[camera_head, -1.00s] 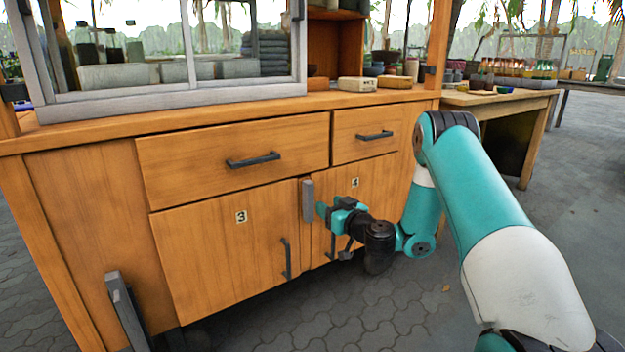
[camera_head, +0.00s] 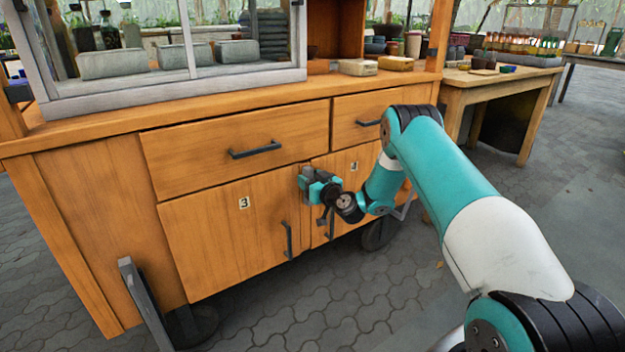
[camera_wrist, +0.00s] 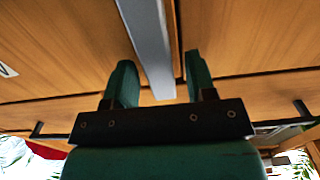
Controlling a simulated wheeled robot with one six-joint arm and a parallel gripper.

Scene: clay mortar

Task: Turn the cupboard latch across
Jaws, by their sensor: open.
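In the wrist view, my gripper (camera_wrist: 161,82) is open, with one green finger on each side of the bar. I cannot tell whether either finger touches it. The left door (camera_head: 235,235) bears a 3 and the right door (camera_head: 345,172) a 4. Both look shut.
Each door has a dark handle; the left one (camera_head: 288,240) is just below my gripper. Two drawers with dark handles (camera_head: 255,149) sit above. A grey bar (camera_head: 142,300) juts from the cart's left end. A wooden table (camera_head: 500,90) stands at the right. Paving in front is clear.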

